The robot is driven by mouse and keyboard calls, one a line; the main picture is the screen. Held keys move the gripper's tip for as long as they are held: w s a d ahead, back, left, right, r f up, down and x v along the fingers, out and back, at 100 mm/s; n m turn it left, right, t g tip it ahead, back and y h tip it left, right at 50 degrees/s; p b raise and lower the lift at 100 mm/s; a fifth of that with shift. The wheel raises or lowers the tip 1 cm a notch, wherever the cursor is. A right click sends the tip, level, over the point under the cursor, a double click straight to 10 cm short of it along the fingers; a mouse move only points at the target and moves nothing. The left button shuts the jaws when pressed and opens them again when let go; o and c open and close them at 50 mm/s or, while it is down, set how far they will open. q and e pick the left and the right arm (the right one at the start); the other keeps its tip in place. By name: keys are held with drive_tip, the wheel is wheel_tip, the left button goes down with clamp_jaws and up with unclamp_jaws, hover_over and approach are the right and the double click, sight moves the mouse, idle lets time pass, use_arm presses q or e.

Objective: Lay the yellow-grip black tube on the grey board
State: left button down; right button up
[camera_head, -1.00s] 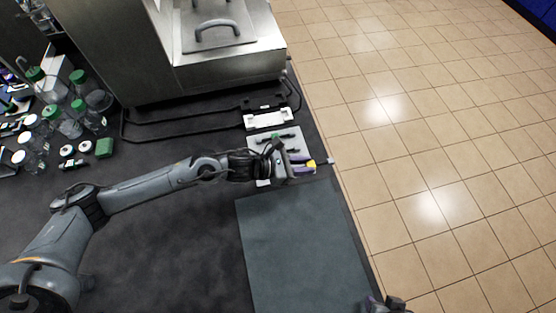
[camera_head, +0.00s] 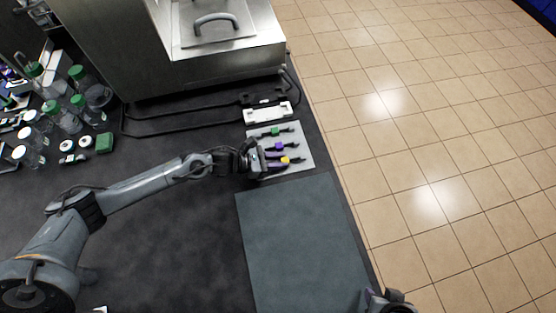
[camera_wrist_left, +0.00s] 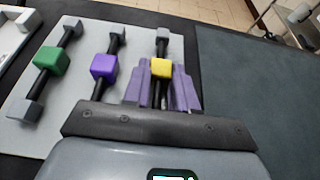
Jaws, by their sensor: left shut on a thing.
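The yellow-grip black tube (camera_head: 285,160) is between the purple fingers of my left gripper (camera_head: 277,163), which is shut on it. In the left wrist view its yellow grip (camera_wrist_left: 161,68) shows between the fingertips, with its far end pointing away. The tube is over the right edge strip of the light grey board (camera_wrist_left: 138,60); I cannot tell whether it touches. The board also shows in the head view (camera_head: 306,160). A purple-grip tube (camera_wrist_left: 104,66) and a green-grip tube (camera_wrist_left: 50,60) lie on it, roughly parallel. My right gripper (camera_head: 385,302) is partly visible at the bottom edge.
A dark grey-green mat (camera_head: 300,240) lies in front of the board, clear. A white device (camera_head: 267,112) with black tubing sits behind the board. A steel machine (camera_head: 220,60) stands further back. Several bottles (camera_head: 65,115) stand at the left. The table's right edge is close.

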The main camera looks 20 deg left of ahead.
use_arm(q)
drive_tip(key=shift+f, duration=0.1)
drive_tip(key=shift+f, duration=0.15)
use_arm(e)
drive_tip(key=shift+f, duration=0.2)
use_arm(q)
drive_tip(key=c, duration=0.9)
unclamp_jaws()
use_arm(e)
drive_tip(key=shift+d, duration=0.1)
use_arm(q)
drive_tip(key=shift+r, duration=0.35)
use_arm(e)
drive_tip(key=shift+r, duration=0.35)
use_arm(q)
drive_tip(key=v, duration=1)
drive_tip(key=shift+s+a, duration=0.2)
drive_tip(key=shift+a, duration=0.15)
drive_tip(key=shift+s+a+r, duration=0.3)
drive_tip(key=shift+a+r, duration=0.05)
drive_tip(key=shift+a, duration=0.05)
use_arm(e)
drive_tip(key=shift+f, duration=0.1)
